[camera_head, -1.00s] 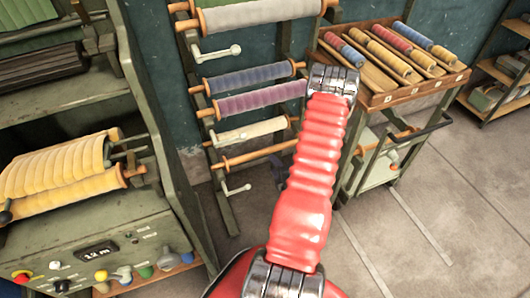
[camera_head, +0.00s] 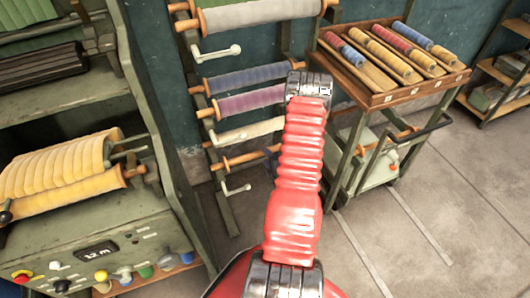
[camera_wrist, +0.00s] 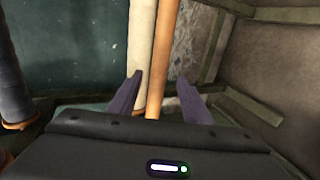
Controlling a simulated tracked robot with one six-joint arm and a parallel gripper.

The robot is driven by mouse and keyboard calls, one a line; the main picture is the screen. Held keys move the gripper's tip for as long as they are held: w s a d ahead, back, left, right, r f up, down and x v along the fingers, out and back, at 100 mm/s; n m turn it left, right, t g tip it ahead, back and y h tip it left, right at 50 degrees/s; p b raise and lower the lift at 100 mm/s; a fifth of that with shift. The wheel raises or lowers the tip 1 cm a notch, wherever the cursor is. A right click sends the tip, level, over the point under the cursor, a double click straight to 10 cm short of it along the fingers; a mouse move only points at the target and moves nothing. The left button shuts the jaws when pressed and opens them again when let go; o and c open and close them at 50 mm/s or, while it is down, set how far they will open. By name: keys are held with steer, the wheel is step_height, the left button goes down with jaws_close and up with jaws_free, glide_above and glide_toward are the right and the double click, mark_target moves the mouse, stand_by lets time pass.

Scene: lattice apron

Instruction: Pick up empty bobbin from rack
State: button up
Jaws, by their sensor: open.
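The empty bobbin, a bare orange-brown wooden rod (camera_head: 246,158), lies across the green rack (camera_head: 221,178) below the cream-wound bobbin (camera_head: 250,131). The red arm hides its right end in the head view. In the wrist view, my gripper (camera_wrist: 160,78) is open, with dark purple fingers. The bare wooden bobbin (camera_wrist: 162,55) runs between the fingertips in the picture, nearer the middle. The cream bobbin (camera_wrist: 141,45) runs beside it, close to the left fingertip. Nothing is held. How far the bobbin is from the fingers in depth I cannot tell.
Purple (camera_head: 245,103) and blue (camera_head: 250,77) bobbins hang higher on the rack. A white peg (camera_head: 236,189) sticks out below. A cart (camera_head: 385,97) with several wound bobbins stands right, and a machine (camera_head: 95,252) with yellow rolls stands left. Floor is clear at the lower right.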

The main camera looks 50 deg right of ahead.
mark_target(263, 154)
steer(key=shift+w+d, duration=0.1)
steer(key=shift+x, duration=2.6)
steer(key=shift+c, duration=0.5)
steer(key=shift+f, duration=0.1)
jaws_close()
